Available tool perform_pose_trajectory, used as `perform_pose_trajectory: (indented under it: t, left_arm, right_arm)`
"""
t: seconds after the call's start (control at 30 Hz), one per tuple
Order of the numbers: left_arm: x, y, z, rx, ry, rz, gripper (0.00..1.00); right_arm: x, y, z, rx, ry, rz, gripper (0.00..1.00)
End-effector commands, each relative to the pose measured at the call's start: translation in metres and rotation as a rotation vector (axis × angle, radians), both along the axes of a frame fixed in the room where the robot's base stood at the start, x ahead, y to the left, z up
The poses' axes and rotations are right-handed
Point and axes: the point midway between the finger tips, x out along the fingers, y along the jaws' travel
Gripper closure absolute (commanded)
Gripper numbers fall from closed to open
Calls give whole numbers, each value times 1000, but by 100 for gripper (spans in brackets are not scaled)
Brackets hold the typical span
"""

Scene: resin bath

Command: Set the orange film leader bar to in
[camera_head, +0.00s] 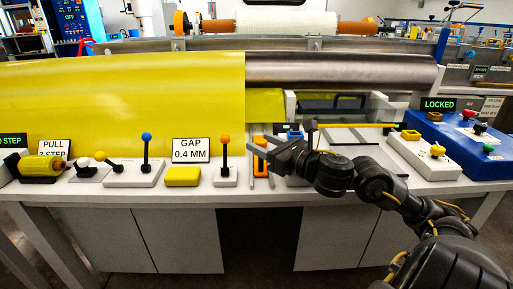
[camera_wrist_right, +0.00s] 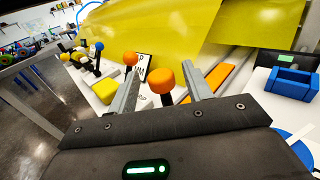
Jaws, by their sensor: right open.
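An orange knob (camera_wrist_right: 160,80) on a dark stem stands between the open fingers of my right gripper (camera_wrist_right: 161,74) in the right wrist view, with gaps on both sides. In the head view an orange piece (camera_head: 259,141) shows between the fingertips of the right gripper (camera_head: 262,146), partly hidden by it. A flat orange strip (camera_wrist_right: 207,83) lies behind the right finger in the wrist view. I cannot tell for sure which orange part is the leader bar. My left gripper is not in view.
The gap lever (camera_head: 224,160) with an orange ball stands left of the right gripper, beside a yellow block (camera_head: 183,176). Yellow film (camera_head: 130,95) covers the left of a large roller (camera_head: 340,72). A blue box (camera_head: 455,140) stands at the right below a LOCKED display (camera_head: 437,104).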

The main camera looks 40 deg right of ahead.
Motion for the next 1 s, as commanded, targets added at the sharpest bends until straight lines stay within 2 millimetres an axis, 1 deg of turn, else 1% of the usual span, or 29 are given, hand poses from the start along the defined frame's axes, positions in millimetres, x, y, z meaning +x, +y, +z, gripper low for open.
perform_pose_trajectory:
  t: [0.03, 0.1, 0.2, 0.4, 0.77, 1.0]
  left_arm:
    - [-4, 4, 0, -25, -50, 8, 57]
    - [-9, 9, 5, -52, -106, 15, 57]
    - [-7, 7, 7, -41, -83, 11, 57]
    - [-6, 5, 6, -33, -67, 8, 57]
    - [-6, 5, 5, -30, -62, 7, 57]
    - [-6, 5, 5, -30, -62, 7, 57]
  right_arm:
    - [2, 0, -3, -3, -2, -2, 50]
    - [5, -1, 0, 0, -4, -6, 50]
    - [16, 0, 2, 4, -2, -6, 50]
    - [28, 2, 1, 1, -1, -5, 50]
    - [30, 3, 0, 0, 0, -5, 50]
    - [30, 3, 0, 0, 0, -5, 81]
